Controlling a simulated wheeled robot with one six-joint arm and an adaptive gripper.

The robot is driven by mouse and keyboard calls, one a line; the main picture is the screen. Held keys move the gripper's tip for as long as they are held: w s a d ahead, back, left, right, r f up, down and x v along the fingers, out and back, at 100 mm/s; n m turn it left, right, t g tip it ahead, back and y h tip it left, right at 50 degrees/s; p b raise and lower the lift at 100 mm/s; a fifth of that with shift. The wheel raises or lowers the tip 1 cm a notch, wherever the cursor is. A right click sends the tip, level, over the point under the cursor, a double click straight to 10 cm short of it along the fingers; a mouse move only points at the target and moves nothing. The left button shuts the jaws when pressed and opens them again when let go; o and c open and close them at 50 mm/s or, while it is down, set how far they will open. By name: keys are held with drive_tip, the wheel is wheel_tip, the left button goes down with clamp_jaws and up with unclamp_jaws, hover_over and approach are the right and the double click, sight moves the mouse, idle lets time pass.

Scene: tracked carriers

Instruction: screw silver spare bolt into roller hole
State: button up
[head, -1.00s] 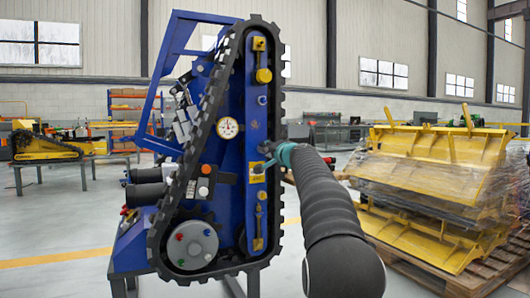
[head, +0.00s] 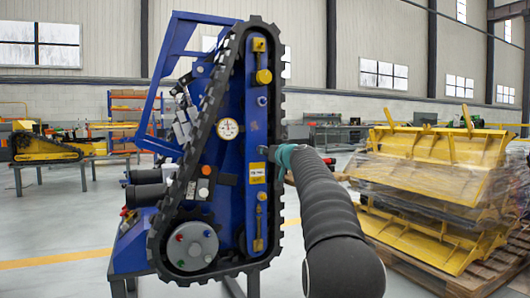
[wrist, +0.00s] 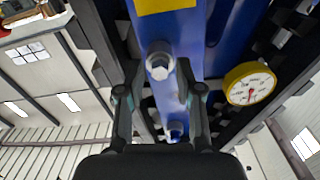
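A silver hex-headed bolt (wrist: 158,65) sits on the blue side beam of the tracked carrier (head: 228,160). In the wrist view my gripper (wrist: 158,62) is open, with one fingertip on each side of this bolt and a gap on both sides. In the head view my gripper (head: 269,153) is at the middle of the beam, above a yellow label (head: 257,172).
A round gauge (head: 228,128) with a yellow rim is beside the beam; it also shows in the wrist view (wrist: 250,84). The black rubber track (head: 165,225) surrounds the blue side. Yellow wrapped parts (head: 430,165) are stacked on a pallet at the right.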

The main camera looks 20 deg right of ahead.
drive_tip(key=shift+n, duration=0.8)
clamp_jaws()
drive_tip(key=m+p, duration=0.2)
drive_tip(key=m, duration=0.7)
drive_tip(key=shift+m, duration=0.4)
drive_tip(key=m+p, duration=0.3)
drive_tip(key=m, duration=0.6)
drive_tip(key=shift+m, duration=0.4)
